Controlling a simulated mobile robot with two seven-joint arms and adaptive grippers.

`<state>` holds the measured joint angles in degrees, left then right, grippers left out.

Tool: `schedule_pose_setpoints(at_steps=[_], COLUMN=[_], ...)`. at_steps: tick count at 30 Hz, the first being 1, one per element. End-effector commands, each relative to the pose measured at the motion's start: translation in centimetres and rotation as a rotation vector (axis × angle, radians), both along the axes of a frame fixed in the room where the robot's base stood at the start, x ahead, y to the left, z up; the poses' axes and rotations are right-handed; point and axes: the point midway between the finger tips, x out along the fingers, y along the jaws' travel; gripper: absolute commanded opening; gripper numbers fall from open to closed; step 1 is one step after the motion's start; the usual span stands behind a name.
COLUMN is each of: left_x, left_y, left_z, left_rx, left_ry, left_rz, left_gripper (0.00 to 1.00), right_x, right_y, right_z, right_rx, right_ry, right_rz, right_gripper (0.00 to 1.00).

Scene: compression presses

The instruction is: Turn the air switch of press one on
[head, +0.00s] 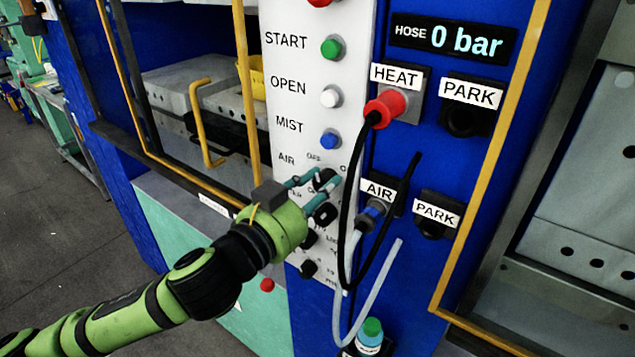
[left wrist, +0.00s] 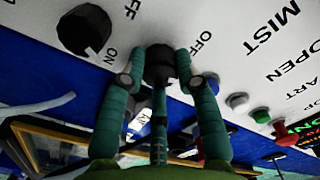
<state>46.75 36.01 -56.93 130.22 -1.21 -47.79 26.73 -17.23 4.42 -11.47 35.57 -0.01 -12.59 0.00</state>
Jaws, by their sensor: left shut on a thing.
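The air switch is a black knob (head: 325,178) on the white control panel (head: 311,108), beside the AIR label and below the blue MIST button. My left gripper (head: 324,184) is at this knob, its teal fingers reaching in from the lower left. In the left wrist view the black knob (left wrist: 160,64) sits between the two fingertips (left wrist: 161,80), and the gripper is shut on it. An OFF marking shows to its right; the knob's pointer is hidden, so its setting cannot be read. My right gripper is not in view.
Green START (head: 331,48), white OPEN and blue MIST buttons lie above; more black knobs (head: 309,268) lie below. Right of the panel, a black hose hangs from the red HEAT plug (head: 386,107) and a pale hose from the AIR socket. The hose display (head: 453,39) reads 0 bar.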

Motion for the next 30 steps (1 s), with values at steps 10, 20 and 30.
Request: schedule_pose_setpoints(at_steps=[10,20,30], left_x=[0.0,0.0,0.0], left_y=[0.0,0.0,0.0], left_z=[0.3,0.3,0.2], left_rx=[0.264,0.485,0.614], left_ry=[-0.193,-0.355,-0.449], left_rz=[-0.001,0.001,0.001], left_gripper=[0.0,0.0,0.0], right_x=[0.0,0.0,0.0], right_y=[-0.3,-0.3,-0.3], right_z=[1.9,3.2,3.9], right_rx=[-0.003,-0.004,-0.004], right_ry=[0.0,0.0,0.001], right_rz=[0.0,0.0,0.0], right_gripper=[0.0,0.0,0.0])
